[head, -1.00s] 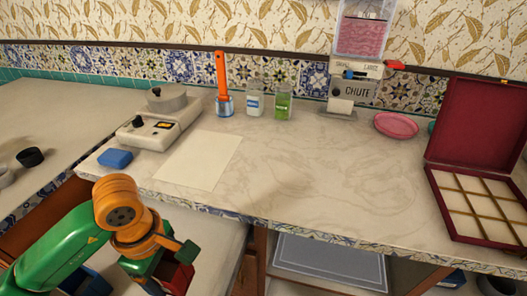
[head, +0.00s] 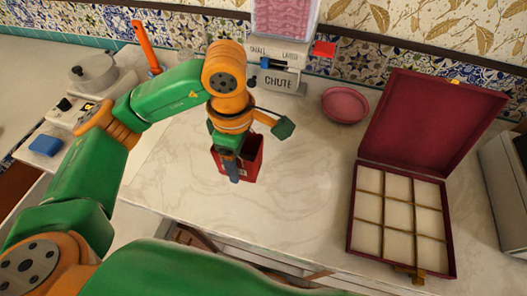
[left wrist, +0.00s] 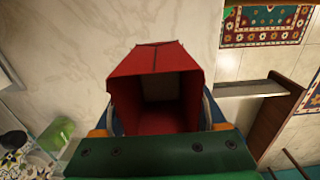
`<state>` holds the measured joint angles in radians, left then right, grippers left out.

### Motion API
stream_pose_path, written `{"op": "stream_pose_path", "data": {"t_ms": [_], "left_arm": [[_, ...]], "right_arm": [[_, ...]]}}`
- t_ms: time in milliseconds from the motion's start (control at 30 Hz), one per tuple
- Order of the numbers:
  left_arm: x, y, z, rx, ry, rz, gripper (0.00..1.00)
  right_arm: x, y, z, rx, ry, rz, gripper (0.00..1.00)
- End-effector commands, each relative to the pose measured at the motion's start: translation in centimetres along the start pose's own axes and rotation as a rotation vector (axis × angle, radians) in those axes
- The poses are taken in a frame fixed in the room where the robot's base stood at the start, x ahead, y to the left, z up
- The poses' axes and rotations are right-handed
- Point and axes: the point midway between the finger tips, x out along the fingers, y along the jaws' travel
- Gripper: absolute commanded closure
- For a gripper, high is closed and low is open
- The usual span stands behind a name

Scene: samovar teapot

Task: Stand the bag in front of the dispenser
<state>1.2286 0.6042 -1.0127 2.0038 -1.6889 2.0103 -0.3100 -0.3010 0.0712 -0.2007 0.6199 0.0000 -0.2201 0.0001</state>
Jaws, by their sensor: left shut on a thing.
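The red bag (head: 253,160) is in my left gripper (head: 240,146), over the marble counter in the middle of the head view. The gripper is shut on it and hides part of it. In the left wrist view, the bag (left wrist: 150,60) shows its open, empty-looking mouth between the fingers. The dispenser (head: 283,78), with a pink-filled clear hopper and a "CHUTE" label, stands at the back wall. The bag is nearer to me than the dispenser and a little left of it, apart from it. I cannot tell whether its base touches the counter. My right gripper is out of view.
A pink plate (head: 345,104) lies right of the dispenser. An open maroon box (head: 352,225) with compartments stands at the right. A scale (head: 70,115), a blue block (head: 46,146) and an orange-handled tool (head: 147,48) are at the left. Counter right of the bag is clear.

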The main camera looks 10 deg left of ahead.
Motion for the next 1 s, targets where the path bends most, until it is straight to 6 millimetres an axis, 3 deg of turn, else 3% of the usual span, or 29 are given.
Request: {"op": "stream_pose_path", "data": {"t_ms": [33, 200, 367, 500, 600, 933, 967, 1000], "left_arm": [[0.5, 1.4, 0.3, -0.003, -0.003, -0.008, 0.80], [4.9, 4.6, 0.6, 0.001, -0.004, -0.007, 0.80], [6.3, 6.2, 0.7, 0.000, -0.001, -0.004, 0.80], [8.6, 6.3, 0.7, 0.001, 0.000, -0.006, 0.80], [9.6, 6.4, 0.6, 0.003, 0.000, -0.001, 0.80], [10.2, 6.5, 0.7, 0.003, -0.001, 0.002, 0.80], [10.0, 6.5, 0.7, 0.003, -0.001, 0.002, 0.19], [9.9, 6.5, 0.7, 0.002, -0.001, 0.002, 0.08]], "right_arm": [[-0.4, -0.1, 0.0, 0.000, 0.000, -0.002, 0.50], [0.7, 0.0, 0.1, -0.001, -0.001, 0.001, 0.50], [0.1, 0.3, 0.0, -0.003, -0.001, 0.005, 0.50], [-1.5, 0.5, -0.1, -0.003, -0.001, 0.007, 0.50], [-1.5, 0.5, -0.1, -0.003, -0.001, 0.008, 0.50], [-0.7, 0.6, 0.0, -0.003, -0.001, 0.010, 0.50], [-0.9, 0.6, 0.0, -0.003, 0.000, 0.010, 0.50], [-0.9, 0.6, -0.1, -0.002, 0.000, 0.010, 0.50]]}}
